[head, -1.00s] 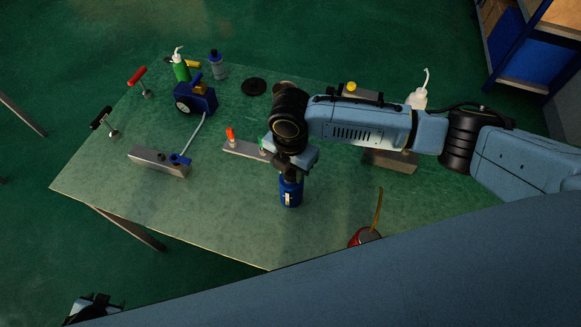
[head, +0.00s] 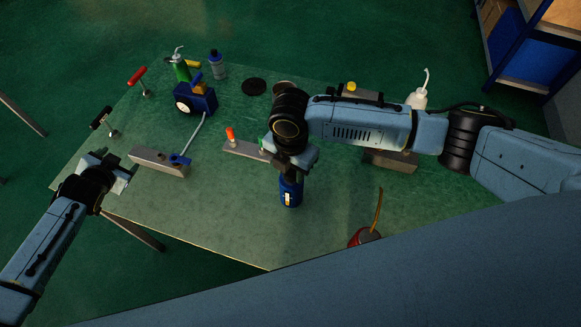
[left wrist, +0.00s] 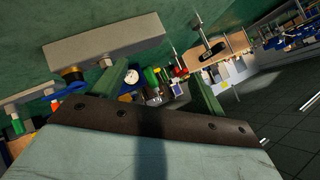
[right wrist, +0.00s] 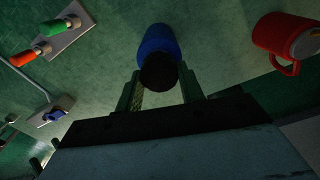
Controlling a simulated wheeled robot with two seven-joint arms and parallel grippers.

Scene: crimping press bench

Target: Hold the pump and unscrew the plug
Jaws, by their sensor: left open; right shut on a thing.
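A blue pump-like unit (head: 203,97) with a round white gauge stands at the back left in the head view; a pale hose runs from it to a blue fitting (head: 180,159) on a grey block (head: 152,160). I cannot tell which part is the plug. My right gripper (head: 290,172) is shut on the dark top of an upright blue cylinder (head: 290,193), which also shows in the right wrist view (right wrist: 157,45). My left gripper (head: 122,172) is open and empty beside the table's left edge, left of the grey block. The block also shows in the left wrist view (left wrist: 105,42).
A red-handled tool (head: 137,76) and a black-handled tool (head: 102,118) stand at the left edge. A green bottle (head: 181,70) and a clear bottle (head: 217,66) stand behind. A red mug (head: 364,237) is at the front right. The front middle is clear.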

